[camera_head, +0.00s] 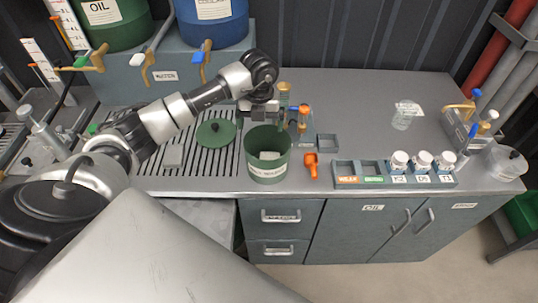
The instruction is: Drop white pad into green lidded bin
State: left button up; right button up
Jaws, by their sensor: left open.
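The green bin (267,172) stands upright and uncovered near the bench's front edge, with a label on its front. A pale patch shows inside it, perhaps a white pad (269,155); I cannot tell for sure. The round green lid (216,133) with a dark knob lies on the slotted drain grate left of the bin. A flat pale grey square (173,155) lies on the grate further left. My left gripper (262,115) is open above and behind the bin, with nothing visibly held. My right gripper is out of view.
An orange scoop-like piece (311,166) lies right of the bin. A compartment tray (394,175) holds several white-capped jars. A clear container (403,117) stands further back. Green and blue drums (212,22) stand behind with taps. The bench's middle right is clear.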

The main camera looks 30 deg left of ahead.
pick_arm(q)
notch_tip(320, 180, up, 11)
jog(key=b, duration=0.3)
jog(key=shift+f, duration=0.2)
dwell(0.3)
